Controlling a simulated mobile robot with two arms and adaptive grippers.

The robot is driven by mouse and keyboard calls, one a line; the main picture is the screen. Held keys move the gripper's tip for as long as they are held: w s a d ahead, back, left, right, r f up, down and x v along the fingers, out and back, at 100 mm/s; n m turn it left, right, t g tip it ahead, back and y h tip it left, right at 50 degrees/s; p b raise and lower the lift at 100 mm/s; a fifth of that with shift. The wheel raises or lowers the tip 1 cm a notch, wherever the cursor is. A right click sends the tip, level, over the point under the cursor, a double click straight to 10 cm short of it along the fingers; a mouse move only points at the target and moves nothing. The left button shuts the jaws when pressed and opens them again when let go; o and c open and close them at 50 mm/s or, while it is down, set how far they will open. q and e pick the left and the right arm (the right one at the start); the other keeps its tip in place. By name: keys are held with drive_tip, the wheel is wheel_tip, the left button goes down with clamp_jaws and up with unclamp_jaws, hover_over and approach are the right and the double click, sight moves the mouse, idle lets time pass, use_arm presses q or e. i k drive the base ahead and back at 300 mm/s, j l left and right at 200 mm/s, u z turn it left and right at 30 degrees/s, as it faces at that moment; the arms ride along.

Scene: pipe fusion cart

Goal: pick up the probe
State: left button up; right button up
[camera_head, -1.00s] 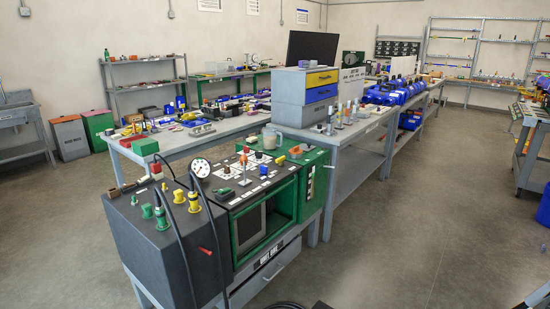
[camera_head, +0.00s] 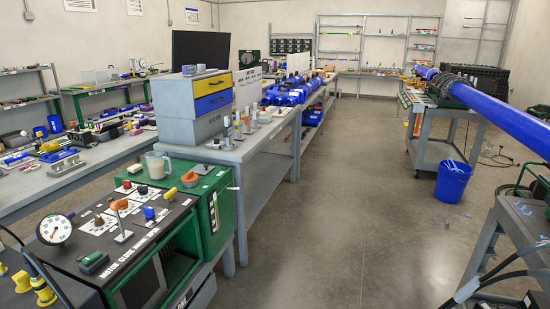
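I cannot pick out the probe with certainty. Small parts lie on the green and black control cart (camera_head: 160,262) at the lower left, among them an orange-topped metal piece (camera_head: 121,222), a blue-topped piece (camera_head: 149,214) and a yellow cylinder (camera_head: 170,194). A round white gauge (camera_head: 54,230) stands at the cart's left. Upright metal pieces (camera_head: 227,130) stand on the grey bench (camera_head: 190,152) behind it. Neither of my grippers is in view.
A grey drawer box (camera_head: 195,105) stands on the bench. A long blue pipe (camera_head: 490,108) lies over a cart at the right, above a blue bucket (camera_head: 453,180). A grey cart with cables (camera_head: 515,250) is at the lower right. The floor (camera_head: 350,240) between is clear.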

sight(228, 131)
drive_tip(key=i+j+z, duration=0.15)
drive_tip(key=i, duration=1.55)
drive_tip(key=i+u, duration=0.3)
drive_tip(key=i+l+u, duration=0.3)
drive_tip(key=i, duration=0.25)
